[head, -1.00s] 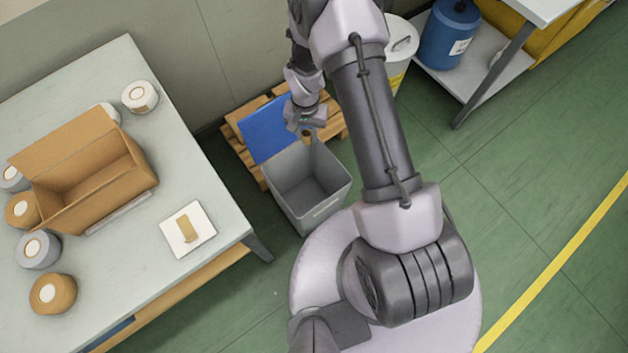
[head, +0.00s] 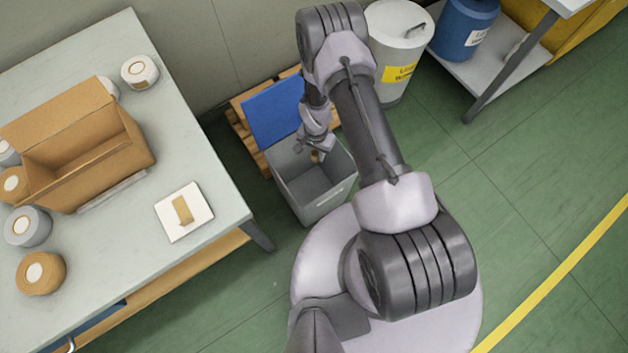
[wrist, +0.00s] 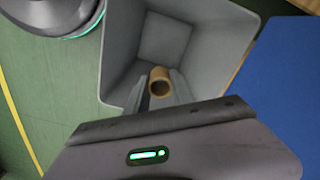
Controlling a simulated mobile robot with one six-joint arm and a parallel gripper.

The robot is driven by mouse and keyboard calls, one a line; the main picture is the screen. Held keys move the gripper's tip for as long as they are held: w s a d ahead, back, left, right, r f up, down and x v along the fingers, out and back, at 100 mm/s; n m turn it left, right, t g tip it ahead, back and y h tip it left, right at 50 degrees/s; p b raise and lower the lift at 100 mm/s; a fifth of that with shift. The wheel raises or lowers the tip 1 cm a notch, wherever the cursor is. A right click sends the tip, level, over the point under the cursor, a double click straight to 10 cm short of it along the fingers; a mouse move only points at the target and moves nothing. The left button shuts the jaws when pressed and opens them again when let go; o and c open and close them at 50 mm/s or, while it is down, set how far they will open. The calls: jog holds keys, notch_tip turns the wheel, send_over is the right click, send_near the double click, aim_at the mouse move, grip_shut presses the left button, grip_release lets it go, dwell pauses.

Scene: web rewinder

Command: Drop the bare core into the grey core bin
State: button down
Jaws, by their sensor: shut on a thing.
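The bin's inside (wrist: 165,38) looks empty in the part that shows. In the head view the core is small and partly hidden by my gripper.
A table (head: 150,110) at left holds a cardboard box (head: 95,165), several tape rolls and a white square plate (head: 184,212). A wooden pallet (head: 243,130) lies behind the bin. A white lidded drum (head: 398,50) stands to the right. Green floor at right is clear.

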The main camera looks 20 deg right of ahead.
jog(key=c, duration=1)
grip_release()
jog(key=shift+r, duration=0.1)
notch_tip(320, 180, up, 17)
jog(key=p, duration=0.6)
jog(key=shift+r+p, duration=0.2)
jog(key=shift+p, duration=0.1)
